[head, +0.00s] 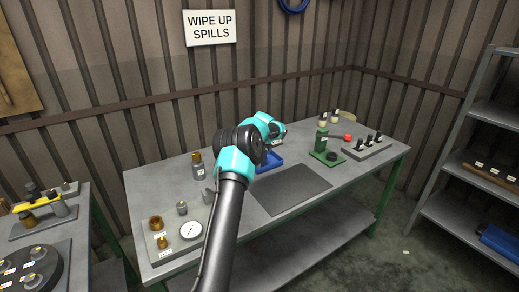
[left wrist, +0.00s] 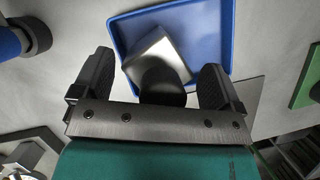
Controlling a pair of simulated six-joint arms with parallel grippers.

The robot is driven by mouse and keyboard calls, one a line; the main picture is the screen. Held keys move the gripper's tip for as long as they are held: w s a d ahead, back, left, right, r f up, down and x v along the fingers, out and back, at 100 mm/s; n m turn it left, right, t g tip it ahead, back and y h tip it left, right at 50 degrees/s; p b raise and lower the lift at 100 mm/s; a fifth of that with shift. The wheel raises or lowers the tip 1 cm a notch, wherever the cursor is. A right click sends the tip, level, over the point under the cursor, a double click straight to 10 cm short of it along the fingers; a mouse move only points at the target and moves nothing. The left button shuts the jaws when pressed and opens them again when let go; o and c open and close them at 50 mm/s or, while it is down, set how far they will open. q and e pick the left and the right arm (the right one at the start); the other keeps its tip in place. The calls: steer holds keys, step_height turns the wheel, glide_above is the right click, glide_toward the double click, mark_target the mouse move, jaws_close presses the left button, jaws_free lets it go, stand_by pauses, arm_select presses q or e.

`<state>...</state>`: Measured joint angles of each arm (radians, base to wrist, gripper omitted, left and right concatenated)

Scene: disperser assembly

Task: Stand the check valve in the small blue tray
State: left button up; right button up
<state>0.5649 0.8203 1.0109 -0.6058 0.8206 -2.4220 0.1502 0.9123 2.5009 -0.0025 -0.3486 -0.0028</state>
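The small blue tray (head: 268,161) is on the bench at the back edge of the dark mat, partly hidden by my left arm in the head view. The left wrist view looks down into the tray (left wrist: 215,25). A silver, block-like part with a dark round end, seemingly the check valve (left wrist: 155,55), is over or in the tray; its dark end faces the camera. I cannot tell whether it touches the floor. My left gripper (left wrist: 157,85) has its fingers spread on both sides of the part, with gaps visible. My right gripper is not in view.
A dark mat (head: 290,190) lies in front of the tray. A green stand (head: 323,148) and a grey rack (head: 366,149) are to the right. A bottle (head: 198,168) and a board with a gauge (head: 190,231) are to the left. The bench's front right is clear.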

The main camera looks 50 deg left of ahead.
arm_select(q)
steer(key=shift+o, duration=0.6)
steer(key=shift+r, duration=0.2)
steer(key=v, duration=1.2)
steer(key=shift+f, duration=0.1)
